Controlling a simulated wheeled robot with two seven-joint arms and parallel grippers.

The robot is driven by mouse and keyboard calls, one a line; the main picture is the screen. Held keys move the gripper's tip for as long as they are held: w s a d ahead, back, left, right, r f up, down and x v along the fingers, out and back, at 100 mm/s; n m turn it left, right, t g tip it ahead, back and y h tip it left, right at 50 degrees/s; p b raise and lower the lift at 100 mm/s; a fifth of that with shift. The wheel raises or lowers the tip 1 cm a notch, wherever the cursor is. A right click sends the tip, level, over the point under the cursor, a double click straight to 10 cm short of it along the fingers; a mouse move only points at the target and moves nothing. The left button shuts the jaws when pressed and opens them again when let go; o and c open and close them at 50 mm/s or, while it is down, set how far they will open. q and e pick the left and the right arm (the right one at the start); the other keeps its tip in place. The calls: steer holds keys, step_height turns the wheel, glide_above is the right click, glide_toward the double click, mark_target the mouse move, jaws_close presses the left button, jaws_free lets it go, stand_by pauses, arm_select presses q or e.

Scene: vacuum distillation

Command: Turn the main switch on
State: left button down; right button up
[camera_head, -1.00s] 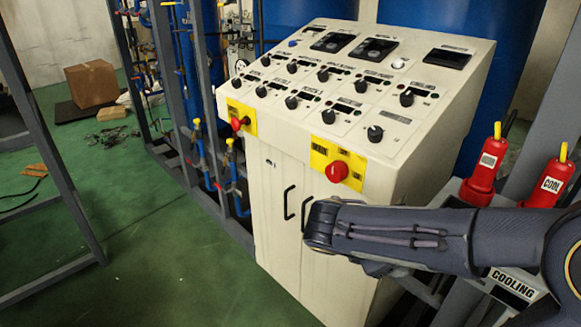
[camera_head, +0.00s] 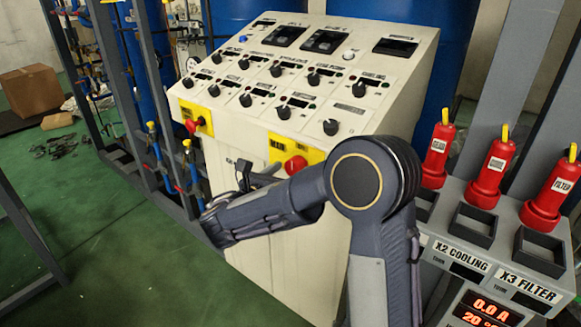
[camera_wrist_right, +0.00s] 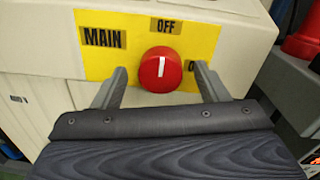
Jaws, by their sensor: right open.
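The main switch is a round red knob (camera_head: 295,165) on a yellow plate (camera_head: 313,155) at the lower right of the panel's front. In the right wrist view the knob (camera_wrist_right: 160,69) has a white line standing upright, toward the OFF label (camera_wrist_right: 166,27). A MAIN label (camera_wrist_right: 103,38) is on its left, and a label on the right is partly hidden by a finger. My right gripper (camera_wrist_right: 158,87) is open, one finger on each side of the knob, apparently not touching it. In the head view my forearm partly hides the gripper (camera_head: 258,174). My left gripper is not in view.
A second red knob (camera_head: 192,125) on yellow sits at the panel's left. Several black dials cover the sloped cream panel (camera_head: 215,122). Red plugs (camera_head: 489,172) and a grey box (camera_head: 515,225) stand close on the right. Pipes and a grey frame (camera_head: 100,80) are on the left.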

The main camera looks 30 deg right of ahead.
steer(key=shift+x, duration=0.8)
steer(key=c, duration=1)
